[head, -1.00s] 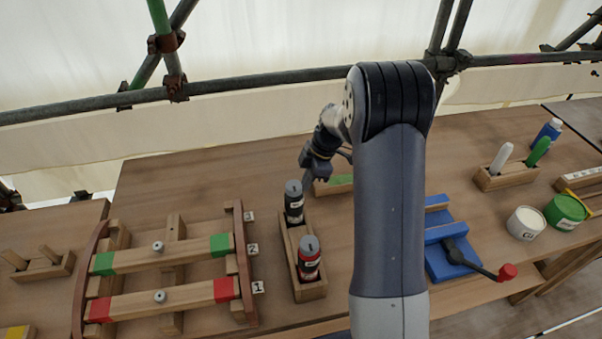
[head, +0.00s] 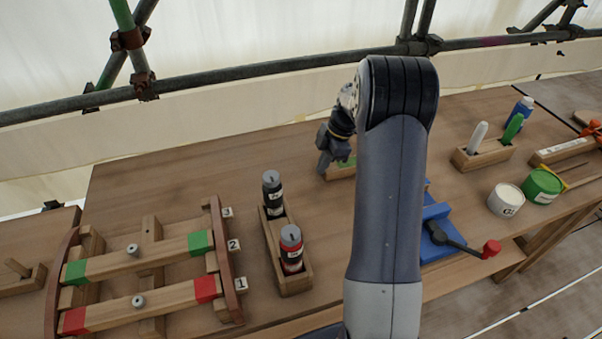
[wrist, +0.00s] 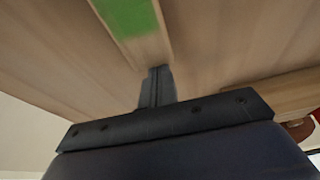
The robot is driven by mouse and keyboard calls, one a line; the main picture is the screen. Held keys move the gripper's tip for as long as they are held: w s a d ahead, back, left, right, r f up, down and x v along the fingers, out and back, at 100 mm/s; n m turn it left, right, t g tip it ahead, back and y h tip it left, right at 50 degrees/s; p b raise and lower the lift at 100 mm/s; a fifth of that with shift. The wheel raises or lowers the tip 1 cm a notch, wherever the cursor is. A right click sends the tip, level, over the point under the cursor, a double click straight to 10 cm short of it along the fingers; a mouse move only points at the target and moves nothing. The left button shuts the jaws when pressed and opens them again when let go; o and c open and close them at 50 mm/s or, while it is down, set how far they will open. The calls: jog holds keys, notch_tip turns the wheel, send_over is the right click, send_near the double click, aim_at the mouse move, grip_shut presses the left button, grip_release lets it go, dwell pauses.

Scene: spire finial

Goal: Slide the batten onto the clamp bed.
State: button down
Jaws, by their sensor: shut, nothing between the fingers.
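A wooden batten with a green band (head: 343,168) lies on the bench beyond the middle, mostly hidden behind my arm. In the wrist view the batten (wrist: 150,45) runs away from my fingertips, its green part at the top. My gripper (head: 324,168) is at the batten's left end, low over the bench. In the wrist view its fingers (wrist: 157,82) are together and empty, right at the batten's near end; I cannot tell whether they touch it. The blue clamp bed (head: 436,214), with a black lever and red knob (head: 491,248), is right of my arm, partly hidden by it.
A wooden rack (head: 217,262) with two battens, green-ended and red-ended, stands at left. A wooden holder (head: 290,277) with black and red bottles stands between it and my arm. White (head: 506,200) and green (head: 541,187) tins stand at right. The back left bench is clear.

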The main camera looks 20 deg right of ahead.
jog(key=shift+d, duration=1.05)
jog(key=shift+a, duration=0.15)
